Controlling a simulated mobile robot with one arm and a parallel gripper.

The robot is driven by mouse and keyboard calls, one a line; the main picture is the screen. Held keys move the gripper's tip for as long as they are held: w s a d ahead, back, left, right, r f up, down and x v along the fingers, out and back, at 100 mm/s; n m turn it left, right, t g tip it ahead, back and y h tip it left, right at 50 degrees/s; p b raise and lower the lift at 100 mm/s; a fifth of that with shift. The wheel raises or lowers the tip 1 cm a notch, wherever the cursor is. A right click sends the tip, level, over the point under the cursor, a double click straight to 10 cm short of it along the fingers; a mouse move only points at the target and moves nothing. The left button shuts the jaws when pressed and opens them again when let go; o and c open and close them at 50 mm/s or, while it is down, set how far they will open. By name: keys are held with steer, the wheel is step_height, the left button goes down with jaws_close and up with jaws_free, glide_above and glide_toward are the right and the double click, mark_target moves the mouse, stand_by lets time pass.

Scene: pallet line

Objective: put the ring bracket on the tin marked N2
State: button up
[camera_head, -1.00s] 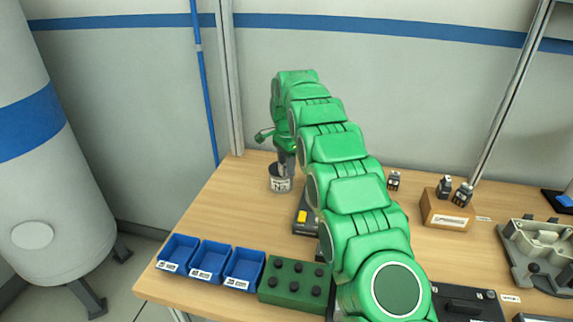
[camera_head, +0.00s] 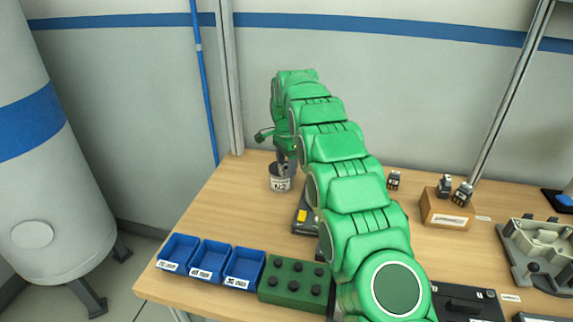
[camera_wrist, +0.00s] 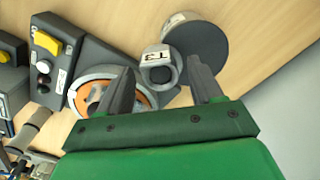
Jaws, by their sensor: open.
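A tin (camera_head: 280,184) with a white label stands near the back left of the table; its marking is too small to read. In the wrist view, a dark round top (camera_wrist: 205,52) with a white label (camera_wrist: 178,18) at its side looks like this tin. A grey ring-shaped piece (camera_wrist: 166,76) with a pale marked face, seemingly the ring bracket, overlaps that top's edge in the picture. I cannot tell whether it rests on it. My gripper (camera_wrist: 160,85) is open, with this piece between its fingertips in view, and it also shows just above the tin (camera_head: 286,162).
A round part with an orange ring (camera_wrist: 85,92) lies partly behind my left finger, beside a grey box with a yellow button (camera_wrist: 47,43). Blue bins (camera_head: 208,262) and a green studded block (camera_head: 294,283) line the front edge. A wooden block (camera_head: 445,212) stands right.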

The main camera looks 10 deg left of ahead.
mark_target(286, 168)
step_height(286, 168, up, 6)
steer(key=shift+w+r, duration=0.1)
steer(key=shift+r, duration=0.6)
